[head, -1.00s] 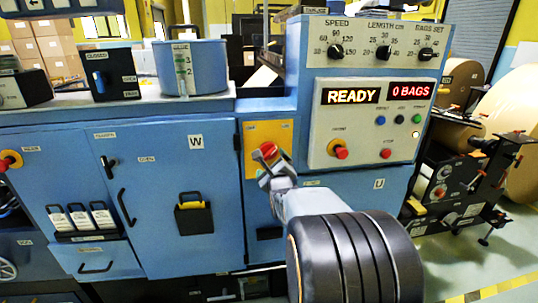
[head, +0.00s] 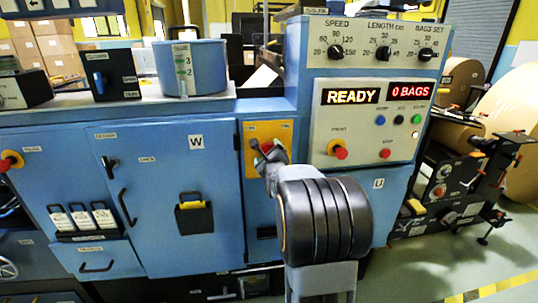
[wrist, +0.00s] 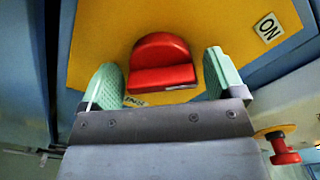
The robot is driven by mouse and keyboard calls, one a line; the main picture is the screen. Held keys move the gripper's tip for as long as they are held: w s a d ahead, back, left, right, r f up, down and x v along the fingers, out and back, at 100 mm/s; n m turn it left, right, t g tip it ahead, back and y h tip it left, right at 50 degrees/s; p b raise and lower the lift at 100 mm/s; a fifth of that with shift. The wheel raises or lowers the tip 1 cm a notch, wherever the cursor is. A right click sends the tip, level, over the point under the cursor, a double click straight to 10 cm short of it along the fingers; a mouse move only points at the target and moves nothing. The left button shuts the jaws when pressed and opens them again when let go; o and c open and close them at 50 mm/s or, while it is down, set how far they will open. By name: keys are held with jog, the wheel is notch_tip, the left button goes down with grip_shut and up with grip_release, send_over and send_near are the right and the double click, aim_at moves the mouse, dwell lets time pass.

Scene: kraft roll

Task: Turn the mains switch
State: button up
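The mains switch is a red knob with a raised grip on a yellow plate (head: 256,132). In the head view the red knob (head: 266,147) is partly covered by my gripper (head: 269,159). In the wrist view the red knob (wrist: 162,62) lies between and just ahead of the two pale green fingers of my gripper (wrist: 160,84). The fingers are wide apart, with a gap on each side of the knob.
Right of the plate is a control panel (head: 362,118) with a lit READY display (head: 350,96) and a red-and-yellow knob (head: 339,149). That knob also shows low right in the wrist view (wrist: 284,152). A blue cabinet door (head: 160,220) with handles is to the left.

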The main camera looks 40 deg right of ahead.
jog(key=c, duration=0.8)
jog(key=shift+f, duration=0.1)
jog(key=shift+f+n+b, duration=0.1)
jog(key=shift+n+b, duration=0.5)
jog(key=shift+b, duration=0.2)
jog(key=shift+f+n+b, duration=0.15)
jog(key=shift+n+b, duration=1.05)
jog(key=shift+b, duration=0.05)
jog(key=n+b, duration=0.3)
jog(key=n, duration=0.1)
jog(key=shift+n+b, duration=0.3)
jog(key=n+b, duration=0.3)
jog(key=n, duration=0.2)
jog(key=shift+n+b, duration=1)
jog(key=shift+n, duration=1.3)
